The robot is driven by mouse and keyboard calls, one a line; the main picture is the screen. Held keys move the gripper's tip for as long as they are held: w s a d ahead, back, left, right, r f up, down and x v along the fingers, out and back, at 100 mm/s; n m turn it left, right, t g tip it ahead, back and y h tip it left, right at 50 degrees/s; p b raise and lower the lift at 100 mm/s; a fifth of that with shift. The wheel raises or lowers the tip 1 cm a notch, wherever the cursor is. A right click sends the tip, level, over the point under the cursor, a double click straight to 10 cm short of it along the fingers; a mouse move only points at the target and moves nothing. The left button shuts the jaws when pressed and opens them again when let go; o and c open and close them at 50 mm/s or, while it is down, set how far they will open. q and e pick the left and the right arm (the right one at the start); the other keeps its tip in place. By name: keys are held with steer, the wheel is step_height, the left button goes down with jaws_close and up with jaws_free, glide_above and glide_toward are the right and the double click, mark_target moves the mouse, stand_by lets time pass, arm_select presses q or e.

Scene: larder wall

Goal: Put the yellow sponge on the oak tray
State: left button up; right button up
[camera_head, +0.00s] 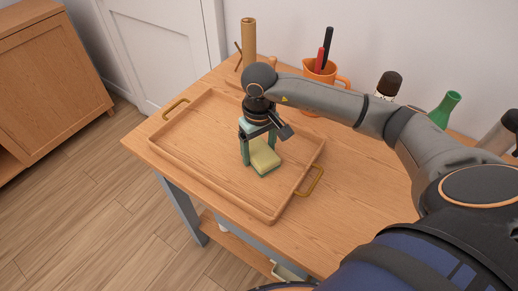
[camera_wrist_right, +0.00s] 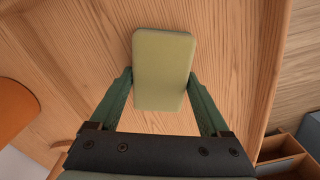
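The yellow sponge (camera_head: 264,157) is a pale yellow block within the outline of the oak tray (camera_head: 195,118), near its right side. It also shows in the wrist view (camera_wrist_right: 163,65). The tray is a shallow wooden tray with brass handles on the table. My right gripper (camera_head: 257,152) points down over the tray, with green fingers on either side of the sponge. In the wrist view both fingertips (camera_wrist_right: 161,78) appear to touch the sponge's sides. The sponge is at or very near the tray floor; I cannot tell whether a gap remains. My left gripper is out of view.
Behind the tray stand an orange jug (camera_head: 318,72) with utensils, a tall tan cylinder (camera_head: 249,40), a dark-capped bottle (camera_head: 388,85) and a green bottle (camera_head: 444,110). My right arm spans the table's right side. The table (camera_head: 345,180) is bare right of the tray.

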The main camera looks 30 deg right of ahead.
mark_target(258, 150)
steer(key=shift+o, duration=1.3)
steer(key=shift+r, duration=0.1)
steer(key=shift+r+p, duration=0.2)
steer(key=shift+p, duration=0.15)
step_height(258, 150, up, 12)
steer(key=b, duration=0.1)
steer(key=shift+b, duration=0.35)
steer(key=shift+a+f, duration=0.1)
steer(key=shift+f, duration=0.05)
